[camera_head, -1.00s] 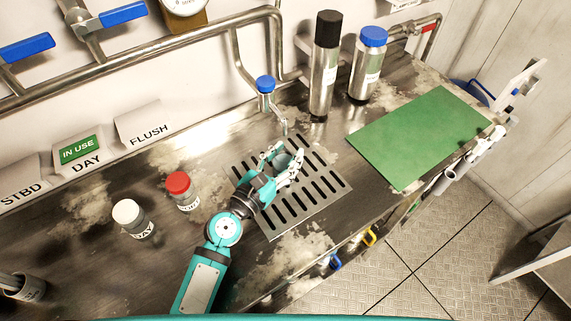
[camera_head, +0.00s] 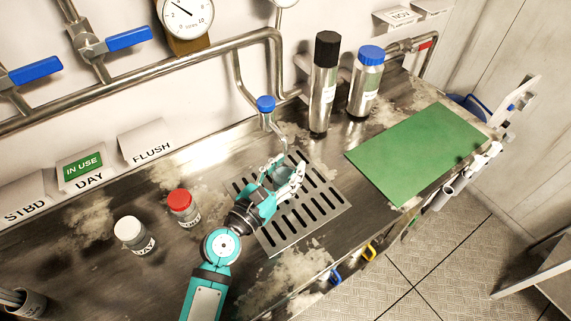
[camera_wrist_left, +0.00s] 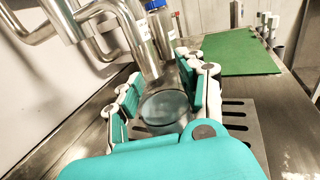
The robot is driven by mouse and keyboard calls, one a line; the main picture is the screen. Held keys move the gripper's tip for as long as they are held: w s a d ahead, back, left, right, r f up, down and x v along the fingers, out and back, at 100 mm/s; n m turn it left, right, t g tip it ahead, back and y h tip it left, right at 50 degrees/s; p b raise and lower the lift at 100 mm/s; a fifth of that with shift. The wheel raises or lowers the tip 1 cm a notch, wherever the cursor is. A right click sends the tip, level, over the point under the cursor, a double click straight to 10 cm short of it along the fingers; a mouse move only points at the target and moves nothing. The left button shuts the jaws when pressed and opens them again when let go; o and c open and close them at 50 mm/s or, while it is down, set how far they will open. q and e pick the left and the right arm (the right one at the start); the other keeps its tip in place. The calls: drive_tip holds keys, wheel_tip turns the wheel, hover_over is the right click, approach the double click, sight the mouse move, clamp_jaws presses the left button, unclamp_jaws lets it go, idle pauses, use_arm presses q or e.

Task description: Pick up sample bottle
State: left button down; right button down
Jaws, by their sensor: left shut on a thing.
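A clear, round, open-topped vessel, which I take to be the sample bottle, sits between the fingers of my left gripper (camera_head: 284,172). In the left wrist view the bottle (camera_wrist_left: 165,108) shows its round rim, with the gripper (camera_wrist_left: 166,100) shut on it from both sides. The gripper is over the slotted drain grate (camera_head: 298,222), just below the blue-topped tap (camera_head: 266,104). The fingers hide much of the bottle, and I cannot tell whether its base touches the grate. My right gripper is not in view.
A red-capped bottle (camera_head: 183,208) and a white-capped bottle (camera_head: 135,236) stand left of my arm. A black-topped steel cylinder (camera_head: 322,90) and a blue-capped steel bottle (camera_head: 365,85) stand behind the grate. A green mat (camera_head: 415,150) lies at right. Pipes run along the wall.

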use_arm(q)
drive_tip(key=s+d+r+b, duration=0.1)
drive_tip(key=s+b, duration=0.1)
drive_tip(key=s, duration=1.2)
drive_tip(key=shift+s+d+r, duration=0.2)
drive_tip(key=shift+d+r, duration=0.1)
drive_tip(key=shift+d, duration=0.1)
